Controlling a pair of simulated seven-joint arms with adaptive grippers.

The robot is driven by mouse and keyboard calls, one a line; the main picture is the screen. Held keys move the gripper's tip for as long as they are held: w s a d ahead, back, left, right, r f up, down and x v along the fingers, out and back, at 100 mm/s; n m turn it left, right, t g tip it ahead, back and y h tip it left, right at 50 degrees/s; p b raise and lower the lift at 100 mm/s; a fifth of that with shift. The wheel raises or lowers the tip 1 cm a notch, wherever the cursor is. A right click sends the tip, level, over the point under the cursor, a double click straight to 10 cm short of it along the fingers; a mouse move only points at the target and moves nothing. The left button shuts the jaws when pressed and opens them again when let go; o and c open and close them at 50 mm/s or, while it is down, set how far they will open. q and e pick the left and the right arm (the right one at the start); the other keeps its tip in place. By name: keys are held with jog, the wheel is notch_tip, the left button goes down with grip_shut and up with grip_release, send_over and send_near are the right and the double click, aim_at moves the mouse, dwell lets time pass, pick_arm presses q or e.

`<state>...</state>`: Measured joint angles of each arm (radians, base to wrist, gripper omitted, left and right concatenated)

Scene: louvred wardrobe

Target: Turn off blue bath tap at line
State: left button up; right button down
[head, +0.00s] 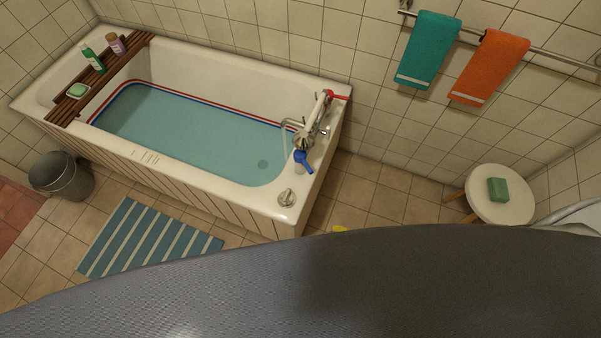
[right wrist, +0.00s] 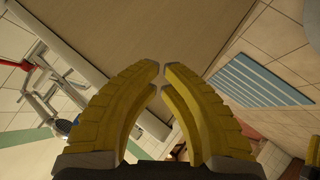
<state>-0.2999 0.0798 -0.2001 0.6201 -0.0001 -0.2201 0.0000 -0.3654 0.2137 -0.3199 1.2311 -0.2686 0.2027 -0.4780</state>
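The blue bath tap (head: 304,160) is on the near side of the white mixer at the bath's right end. The red tap (head: 336,96) is on its far side. A thin pale streak below the spout may be running water. The bath water (head: 195,122) lies close to the red and blue line (head: 215,107) on the inner wall. My right gripper (right wrist: 161,74) has yellow fingers with tips almost together and nothing between them. A yellow bit of it (head: 340,229) shows in the head view, apart from the tap. The blue tap (right wrist: 64,126) is partly hidden behind its left finger. My left gripper is out of view.
A round dial (head: 287,197) sits on the near bath corner. A wooden rack (head: 84,91) with bottles and soap crosses the far left. A bin (head: 62,177), striped mat (head: 146,238) and stool (head: 499,213) stand on the floor. A large dark surface fills the foreground.

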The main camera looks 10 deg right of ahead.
aim_at(305, 163)
jog(key=w+a+r+n+t+y, duration=0.2)
jog(key=a+r+n, duration=0.1)
jog(key=r, duration=0.4)
jog(key=w+a+r+n+t+y, duration=0.1)
jog(key=w+a+r+n+y, duration=0.2)
jog(key=r, duration=0.5)
jog(key=w+a+r+n+t+y, duration=0.1)
jog(key=a+r+n+t+y, duration=0.2)
jog(key=r, duration=0.4)
jog(key=shift+n+g+h, duration=0.5)
jog(key=shift+n+h, duration=0.1)
jog(key=shift+h, duration=0.1)
jog(key=x, duration=1)
jog(key=shift+w+d+f, duration=0.1)
jog(key=shift+w+d, duration=0.05)
jog(key=shift+w, duration=0.2)
jog(key=shift+w+d+f, duration=0.15)
jog(key=shift+d, duration=0.8)
jog(key=shift+w+d+f, duration=0.2)
jog(key=shift+d, duration=0.7)
jog(key=shift+d, duration=0.2)
